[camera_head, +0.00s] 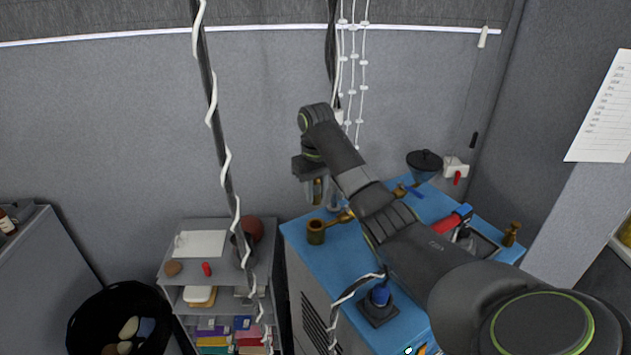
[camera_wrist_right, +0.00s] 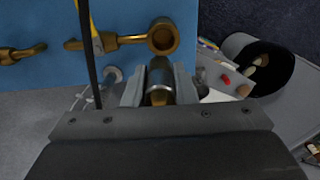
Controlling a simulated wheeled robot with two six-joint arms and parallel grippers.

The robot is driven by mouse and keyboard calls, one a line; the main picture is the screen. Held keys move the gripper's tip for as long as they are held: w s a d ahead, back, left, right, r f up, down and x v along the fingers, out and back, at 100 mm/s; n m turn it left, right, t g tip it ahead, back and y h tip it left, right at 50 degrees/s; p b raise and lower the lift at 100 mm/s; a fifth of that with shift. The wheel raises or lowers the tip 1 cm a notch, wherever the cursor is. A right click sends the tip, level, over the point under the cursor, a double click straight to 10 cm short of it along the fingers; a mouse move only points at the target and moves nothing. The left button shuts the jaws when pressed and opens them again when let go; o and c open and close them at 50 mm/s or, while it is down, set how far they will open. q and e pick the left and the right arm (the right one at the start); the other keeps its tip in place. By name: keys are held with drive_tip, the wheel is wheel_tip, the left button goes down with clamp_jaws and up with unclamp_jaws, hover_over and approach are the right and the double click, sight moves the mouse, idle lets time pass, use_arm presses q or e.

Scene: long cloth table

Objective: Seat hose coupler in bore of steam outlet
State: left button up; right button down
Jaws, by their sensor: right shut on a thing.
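My right gripper (camera_head: 318,192) reaches in from the lower right over the blue-topped cabinet. In the wrist view the right gripper (camera_wrist_right: 160,92) is shut on the hose coupler (camera_wrist_right: 160,82), a dark metal cylinder with a brass-coloured band. The steam outlet (camera_head: 316,232) is a brass cup on a brass pipe at the cabinet's left part. In the wrist view the outlet (camera_wrist_right: 163,37) shows its round, open bore just beyond the coupler. The coupler is apart from the bore in the picture; its exact height above it is hard to tell. My left gripper is not in view.
A shelf unit (camera_head: 205,255) and a black bin (camera_head: 118,315) stand to the left. A cable-wrapped pole (camera_head: 222,150) hangs in front.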

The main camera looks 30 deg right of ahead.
sight(316, 196)
drive_tip(key=shift+s+a+r, duration=0.5)
drive_tip(key=shift+s+r, duration=0.05)
drive_tip(key=shift+s, duration=0.2)
drive_tip(key=shift+f, duration=0.1)
drive_tip(key=shift+w+d+f, duration=0.25)
drive_tip(key=shift+w+f, duration=0.05)
drive_tip(key=shift+f, duration=0.95)
drive_tip(key=shift+a+f+b, duration=0.1)
drive_tip(key=shift+f+b, duration=0.2)
drive_tip(key=shift+f, duration=0.05)
drive_tip(key=shift+s+f, duration=0.1)
drive_tip(key=shift+f, duration=0.65)
drive_tip(key=shift+f+b, duration=0.3)
drive_tip(key=shift+f, duration=0.35)
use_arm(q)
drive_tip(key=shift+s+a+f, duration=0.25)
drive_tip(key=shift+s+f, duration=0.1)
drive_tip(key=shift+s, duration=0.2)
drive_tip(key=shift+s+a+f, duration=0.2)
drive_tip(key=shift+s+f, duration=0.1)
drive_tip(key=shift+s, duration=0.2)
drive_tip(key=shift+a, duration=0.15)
